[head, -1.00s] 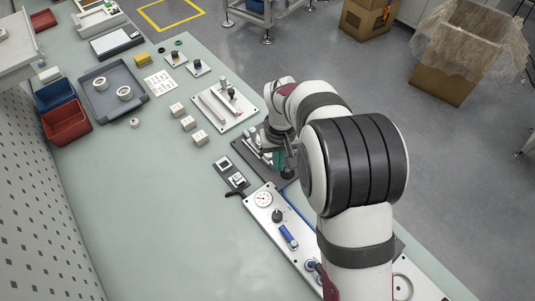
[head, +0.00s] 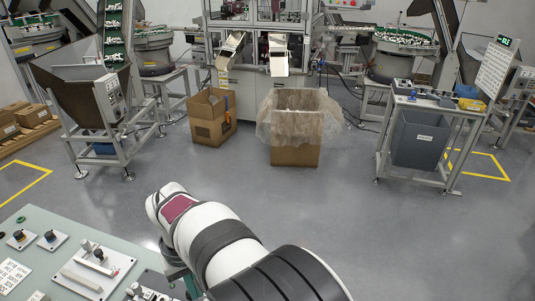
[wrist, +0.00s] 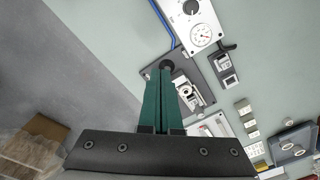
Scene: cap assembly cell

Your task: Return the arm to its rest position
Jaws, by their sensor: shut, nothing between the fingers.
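My gripper (wrist: 160,72) shows in the wrist view as two green fingers lying together, with nothing between them. It is over the bench, in front of a dark fixture plate (wrist: 203,82) with a metal device on it; I cannot tell how high above it. In the head view my white and black arm fills the lower middle. The gripper is mostly hidden there, with only a bit of green showing low beside the arm.
The pale green bench (head: 50,230) carries a light plate with a bar and knobs (head: 97,270). A gauge panel (wrist: 201,18) shows in the wrist view. Beyond the bench is open grey floor, with a bag-lined cardboard box (head: 296,155) and a smaller box (head: 208,132).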

